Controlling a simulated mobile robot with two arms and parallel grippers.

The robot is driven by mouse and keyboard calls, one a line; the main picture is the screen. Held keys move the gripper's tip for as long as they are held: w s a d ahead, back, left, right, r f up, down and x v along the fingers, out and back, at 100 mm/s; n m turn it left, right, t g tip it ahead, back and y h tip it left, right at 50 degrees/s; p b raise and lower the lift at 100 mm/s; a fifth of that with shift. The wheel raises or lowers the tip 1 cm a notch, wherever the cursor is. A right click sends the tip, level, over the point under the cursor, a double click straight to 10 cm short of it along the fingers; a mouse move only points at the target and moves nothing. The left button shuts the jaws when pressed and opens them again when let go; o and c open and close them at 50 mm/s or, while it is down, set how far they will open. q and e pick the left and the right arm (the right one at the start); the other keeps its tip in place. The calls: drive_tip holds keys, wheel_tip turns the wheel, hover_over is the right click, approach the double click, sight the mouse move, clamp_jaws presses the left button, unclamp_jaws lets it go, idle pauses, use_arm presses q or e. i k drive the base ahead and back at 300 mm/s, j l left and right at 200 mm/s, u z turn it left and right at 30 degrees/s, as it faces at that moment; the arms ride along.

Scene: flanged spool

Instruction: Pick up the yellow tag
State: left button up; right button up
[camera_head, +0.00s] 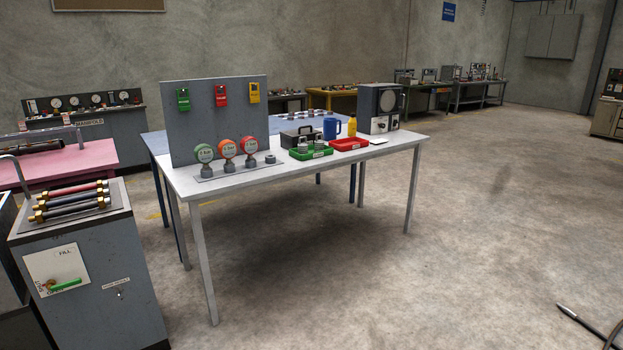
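A yellow tag (254,93) hangs on the upright grey panel (213,127) at the back left of the white table. It is the rightmost of three tags in a row. A red tag (221,95) hangs in the middle and a green tag (183,100) hangs at the left. Neither of my grippers is in view.
A green tray (311,153), a red tray (350,144), a blue mug and a grey instrument sit on the white table (262,179). A grey cabinet (87,271) stands front left. The right floor is mostly clear.

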sight(254, 95)
drive_tip(key=i+l+z, duration=0.1)
drive_tip(key=i+z, duration=0.3)
drive_tip(key=i, duration=2.25)
